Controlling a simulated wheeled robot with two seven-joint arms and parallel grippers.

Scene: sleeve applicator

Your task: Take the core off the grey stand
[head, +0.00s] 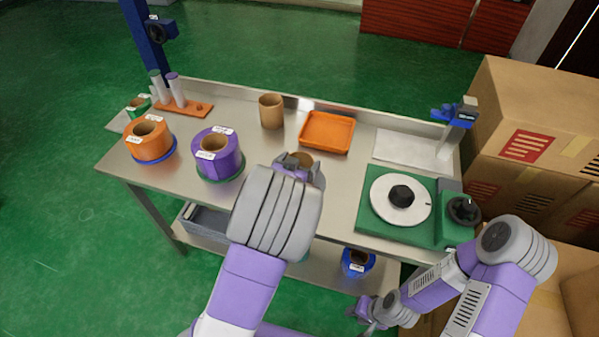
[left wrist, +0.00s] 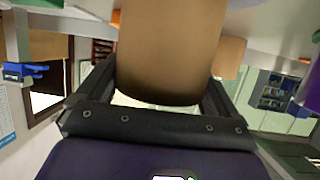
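A brown cardboard core (left wrist: 170,45) fills the middle of the left wrist view, between the two fingers of my left gripper (left wrist: 160,88). The fingers lie against its sides, so the gripper looks shut on it. In the head view only a brown bit of this core (head: 301,158) shows beyond my left gripper (head: 297,165). The grey stand is not visible; my arm and gripper cover that part of the table, so I cannot tell whether the core still touches it. My right gripper (head: 371,315) is low at the table's front, away from the core; its opening is unclear.
Another brown core (head: 271,112) stands behind, beside an orange tray (head: 327,133). A purple roll (head: 218,158) and orange roll (head: 148,141) stand at left. A green-based device with a white disc (head: 400,212) sits at right. Boxes (head: 535,110) flank the table's right side.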

